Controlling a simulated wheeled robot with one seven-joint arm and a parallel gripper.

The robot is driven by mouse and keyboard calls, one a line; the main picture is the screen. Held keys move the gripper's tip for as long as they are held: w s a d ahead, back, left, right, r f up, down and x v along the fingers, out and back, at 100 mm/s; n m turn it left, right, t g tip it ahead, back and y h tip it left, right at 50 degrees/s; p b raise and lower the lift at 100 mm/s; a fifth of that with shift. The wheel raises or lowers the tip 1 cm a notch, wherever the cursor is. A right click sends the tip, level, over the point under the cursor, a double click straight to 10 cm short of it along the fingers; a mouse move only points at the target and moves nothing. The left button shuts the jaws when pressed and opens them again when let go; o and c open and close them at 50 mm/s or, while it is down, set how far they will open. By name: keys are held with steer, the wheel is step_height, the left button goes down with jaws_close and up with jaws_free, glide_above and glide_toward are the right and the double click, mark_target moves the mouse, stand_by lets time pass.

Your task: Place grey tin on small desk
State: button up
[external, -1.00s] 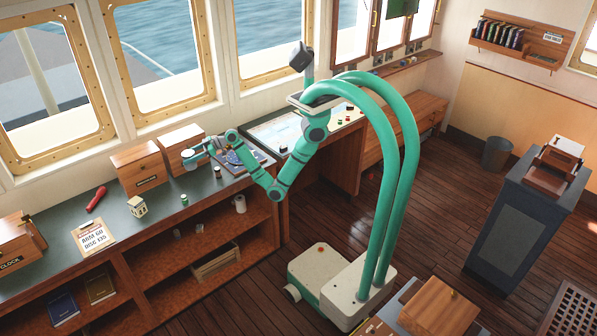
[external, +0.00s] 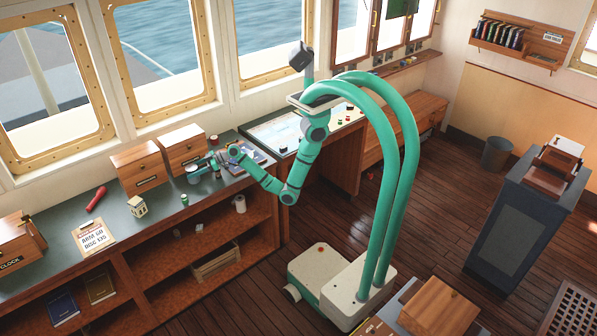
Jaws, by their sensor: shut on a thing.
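My gripper (external: 193,172) is low over the long green-topped counter, in front of the wooden drawer boxes. It is shut on a small greyish thing, which looks like the grey tin (external: 193,179). The jaws cover much of it, and it is too small to tell whether it touches the counter. A desk with a pale chart on top (external: 275,136) stands just right of the counter. I cannot tell which of these is the small desk.
The counter (external: 122,227) also holds two drawer boxes (external: 140,167), a red-handled thing (external: 96,198), a small house-like block (external: 138,207), a clipboard (external: 93,237) and a green-topped jar (external: 184,199). A grey console (external: 520,225) stands at right. Open floor (external: 445,210) lies between.

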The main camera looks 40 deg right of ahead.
steer(key=shift+f, duration=0.1)
steer(key=o, duration=1.3)
steer(key=v, duration=0.9)
steer(key=shift+w+d+f, duration=0.15)
steer(key=shift+d+f, duration=0.05)
steer(key=shift+d, duration=0.2)
steer(key=shift+o, duration=0.4)
steer(key=shift+s+d+r, duration=0.2)
steer(key=shift+s+d, duration=0.1)
steer(key=shift+d, duration=0.25)
